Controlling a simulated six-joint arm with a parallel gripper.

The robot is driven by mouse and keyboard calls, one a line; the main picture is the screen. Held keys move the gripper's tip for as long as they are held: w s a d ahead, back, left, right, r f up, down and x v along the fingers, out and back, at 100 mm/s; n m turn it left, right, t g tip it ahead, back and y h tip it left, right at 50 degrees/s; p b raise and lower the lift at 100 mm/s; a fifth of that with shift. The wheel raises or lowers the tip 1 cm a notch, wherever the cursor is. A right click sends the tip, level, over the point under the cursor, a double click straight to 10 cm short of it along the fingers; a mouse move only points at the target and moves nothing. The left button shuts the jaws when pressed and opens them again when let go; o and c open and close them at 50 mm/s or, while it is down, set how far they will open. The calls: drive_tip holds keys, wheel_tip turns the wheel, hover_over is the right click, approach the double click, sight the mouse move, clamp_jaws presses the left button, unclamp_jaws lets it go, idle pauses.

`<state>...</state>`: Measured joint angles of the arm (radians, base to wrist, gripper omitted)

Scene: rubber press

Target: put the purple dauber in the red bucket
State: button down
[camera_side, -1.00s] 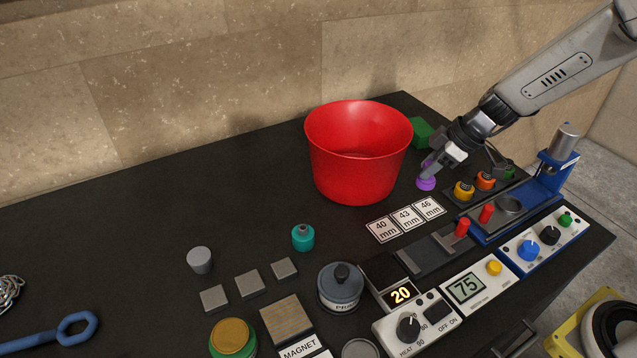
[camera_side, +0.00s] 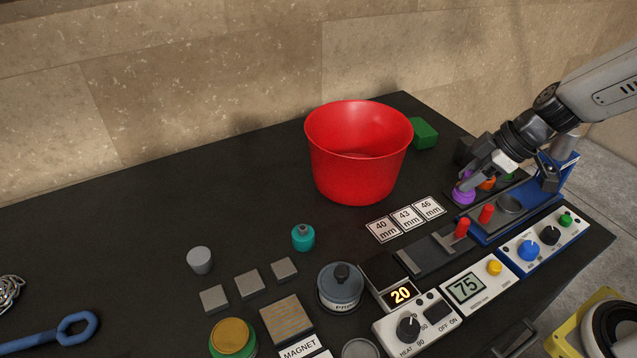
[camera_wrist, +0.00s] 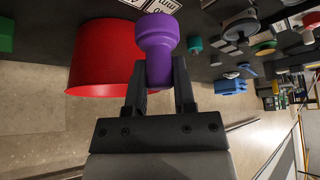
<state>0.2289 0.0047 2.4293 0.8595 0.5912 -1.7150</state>
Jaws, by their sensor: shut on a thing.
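My gripper (camera_side: 470,183) is shut on the purple dauber (camera_side: 463,195), at the right of the table in the side view. In the wrist view the purple dauber (camera_wrist: 157,38) sits between my two fingers (camera_wrist: 160,92), its wide end pointing away from my gripper. The dauber overlaps the dauber rack in the side view; its height over the rack is hard to tell. The red bucket (camera_side: 355,175) stands upright at the back middle, to the left of my gripper and apart from it. It also shows in the wrist view (camera_wrist: 100,60), partly behind the dauber.
An orange dauber (camera_side: 488,183) shows partly behind my gripper. A blue press (camera_side: 553,175) stands to the right. Label cards (camera_side: 405,219) lie between bucket and rack. A green block (camera_side: 424,133) is behind the bucket.

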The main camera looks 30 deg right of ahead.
sight(470, 171)
drive_tip(key=shift+r, duration=0.1)
idle(0.6)
drive_tip(key=shift+r, duration=2.35)
drive_tip(key=shift+w+r, duration=0.15)
drive_tip(key=shift+w, duration=0.1)
drive_tip(key=w+a+m+t+h, duration=0.1)
drive_tip(key=w+a+m+h, duration=0.15)
drive_tip(key=w+m, duration=0.85)
drive_tip(key=w+a+m+h, duration=0.1)
drive_tip(key=w+m+h, duration=0.25)
drive_tip(key=w, duration=1.55)
drive_tip(key=shift+n, duration=0.55)
drive_tip(key=shift+w+f, duration=0.15)
drive_tip(key=shift+f, duration=8.5)
drive_tip(key=shift+f, duration=0.15)
drive_tip(key=shift+c, duration=2.2)
unclamp_jaws()
